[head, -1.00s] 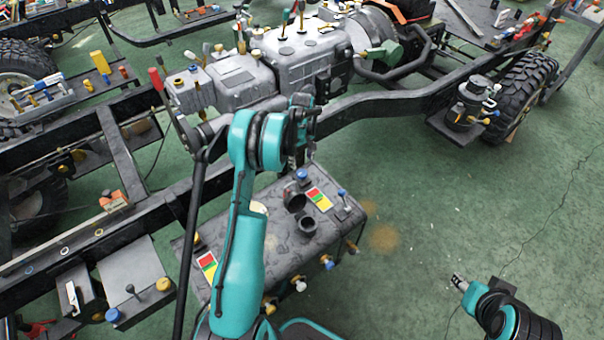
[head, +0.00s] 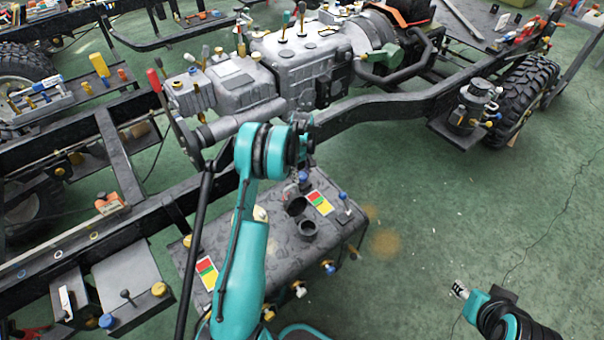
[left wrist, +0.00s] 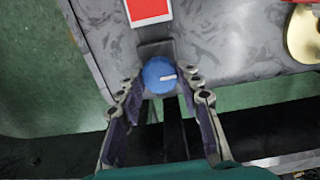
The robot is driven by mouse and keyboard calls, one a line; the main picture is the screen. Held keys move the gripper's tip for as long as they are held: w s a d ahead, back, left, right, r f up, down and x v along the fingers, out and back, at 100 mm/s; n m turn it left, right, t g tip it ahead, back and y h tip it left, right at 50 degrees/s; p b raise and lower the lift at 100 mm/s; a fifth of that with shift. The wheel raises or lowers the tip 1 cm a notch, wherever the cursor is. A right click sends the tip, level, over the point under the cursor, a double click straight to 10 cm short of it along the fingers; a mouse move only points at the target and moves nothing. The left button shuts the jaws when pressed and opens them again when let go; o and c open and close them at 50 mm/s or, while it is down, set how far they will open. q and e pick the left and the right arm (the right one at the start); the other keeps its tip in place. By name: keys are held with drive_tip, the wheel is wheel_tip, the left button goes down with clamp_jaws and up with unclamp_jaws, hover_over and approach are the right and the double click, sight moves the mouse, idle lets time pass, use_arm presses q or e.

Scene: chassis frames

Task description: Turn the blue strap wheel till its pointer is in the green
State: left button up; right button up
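The blue strap wheel (left wrist: 157,77) shows in the left wrist view on a small dark bracket at the edge of a grey tank (left wrist: 225,45). A white pointer mark on it points right. The red end of a coloured strip (left wrist: 149,10) lies above it. In the head view a blue wheel (head: 303,177) stands beside a red, yellow and green strip (head: 320,202). My left gripper (head: 304,158) is above it, and in the wrist view its open fingers (left wrist: 160,86) stand either side of the wheel; contact cannot be told. My right gripper (head: 460,289) is far off at lower right, too small to judge.
The tank top (head: 275,235) carries dark necks (head: 307,229), a second coloured strip (head: 206,273) and another blue knob (head: 343,195). The chassis rail (head: 390,105) runs behind it. Green floor at right is clear.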

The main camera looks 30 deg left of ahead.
sight(302, 175)
use_arm(q)
drive_tip(key=shift+m, duration=0.3)
drive_tip(key=m, duration=0.5)
drive_tip(key=shift+m, duration=0.7)
drive_tip(key=o, duration=1.2)
drive_tip(key=shift+c, duration=0.2)
drive_tip(key=shift+r, duration=0.1)
wheel_tip(302, 175, up, 12)
